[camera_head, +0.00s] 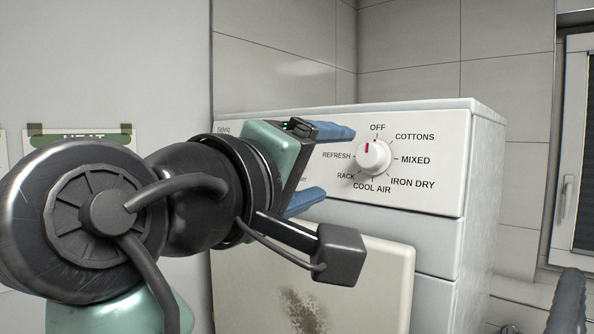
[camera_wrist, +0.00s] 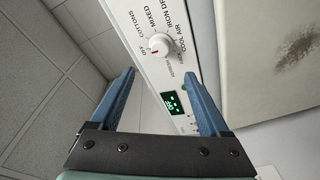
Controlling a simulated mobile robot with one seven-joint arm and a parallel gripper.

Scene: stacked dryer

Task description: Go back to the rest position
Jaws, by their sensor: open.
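My gripper (camera_head: 328,165) is open and empty, its two blue fingers spread apart in front of the dryer's control panel. In the wrist view, my gripper (camera_wrist: 163,92) shows its fingers at either side of the panel. The white dial (camera_head: 374,157) is just right of the fingertips in the head view, apart from them. In the wrist view the dial (camera_wrist: 160,46) lies beyond the fingertips, with a lit green display (camera_wrist: 173,103) nearer. The white dryer (camera_head: 440,228) stands behind my gripper.
A pale panel with a brown smudge (camera_head: 303,310) is below my gripper, in front of the dryer. A sign reading HEAT (camera_head: 83,139) is on the left wall. A window with a handle (camera_head: 567,200) is at the right. Tiled walls stand behind the dryer.

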